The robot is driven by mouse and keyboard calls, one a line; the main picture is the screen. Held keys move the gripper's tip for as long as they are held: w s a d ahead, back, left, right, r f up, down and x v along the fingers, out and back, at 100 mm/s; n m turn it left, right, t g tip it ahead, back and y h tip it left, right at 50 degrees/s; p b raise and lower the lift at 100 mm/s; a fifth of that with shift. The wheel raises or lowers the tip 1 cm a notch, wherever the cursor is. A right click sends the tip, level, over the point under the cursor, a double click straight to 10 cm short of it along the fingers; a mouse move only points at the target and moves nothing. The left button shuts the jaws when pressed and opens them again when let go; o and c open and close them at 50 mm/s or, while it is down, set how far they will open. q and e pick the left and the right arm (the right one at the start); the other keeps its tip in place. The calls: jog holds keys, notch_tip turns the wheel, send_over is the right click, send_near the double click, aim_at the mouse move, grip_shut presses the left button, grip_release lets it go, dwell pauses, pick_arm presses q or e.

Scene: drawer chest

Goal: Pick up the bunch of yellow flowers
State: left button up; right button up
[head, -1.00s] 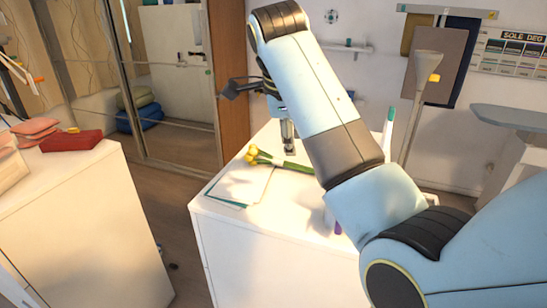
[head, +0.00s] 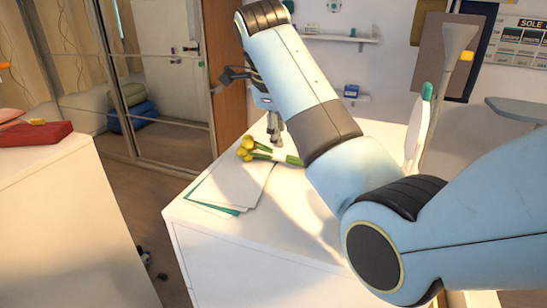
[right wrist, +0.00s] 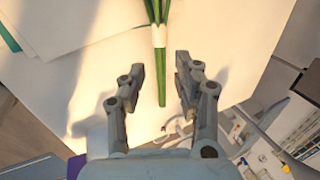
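The bunch of yellow flowers (head: 247,149) lies on the white chest top beside some paper sheets. Its yellow heads point left in the head view, and my forearm hides part of the green stems. In the right wrist view the green stems (right wrist: 160,88), with a pale wrap around them, run down between the two fingers. My right gripper (right wrist: 160,74) is open, with a gap on each side of the stems. In the head view the right gripper (head: 274,140) is just behind the flowers, partly hidden by my arm. My left gripper is in neither view.
Paper sheets (head: 215,190) with a teal edge lie on the white chest (head: 245,235). A white upright object with a teal tip (head: 418,125) stands at its right. Another white cabinet (head: 70,220) with a red item (head: 35,133) is at left. The front chest top is clear.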

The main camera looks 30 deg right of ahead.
aim_at(289, 156)
jog(key=x, duration=0.3)
jog(key=shift+d, duration=0.1)
jog(key=x, duration=0.1)
jog(key=p+x, duration=0.1)
jog(key=x, duration=0.2)
jog(key=shift+s+d+f, duration=0.25)
jog(key=shift+d, duration=0.05)
jog(key=shift+w+d+f, duration=0.1)
jog(key=shift+w+f, duration=0.05)
jog(key=shift+f, duration=0.25)
jog(key=shift+c, duration=0.3)
grip_shut()
